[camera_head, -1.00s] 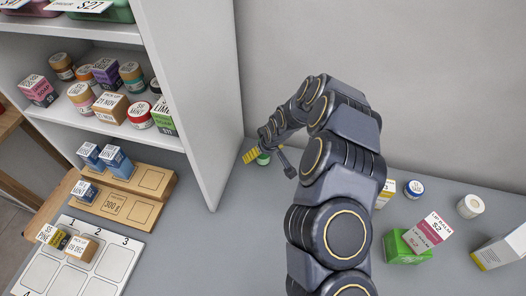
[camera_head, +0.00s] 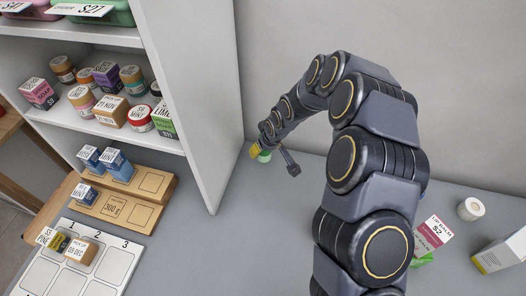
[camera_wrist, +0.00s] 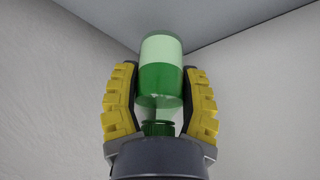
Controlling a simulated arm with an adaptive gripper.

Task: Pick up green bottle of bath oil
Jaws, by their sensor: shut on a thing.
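The green bottle (camera_wrist: 160,80) is between the two yellow-padded fingers of my gripper (camera_wrist: 160,97) in the wrist view. It has a pale green band and a darker green part. The fingers close on its sides. In the head view my gripper (camera_head: 256,151) is small, beside the tall white shelf's side panel, with a bit of the green bottle (camera_head: 264,157) showing under it. Much of the bottle is hidden there, and I cannot tell whether it touches the counter.
The white shelf (camera_head: 195,90) with jars and boxes stands close on the left. A numbered white tray (camera_head: 117,262) and brown stands (camera_head: 150,182) lie at front left. A lip balm box (camera_head: 432,233), a white jar (camera_head: 470,209) and a white box (camera_head: 500,254) are on the right.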

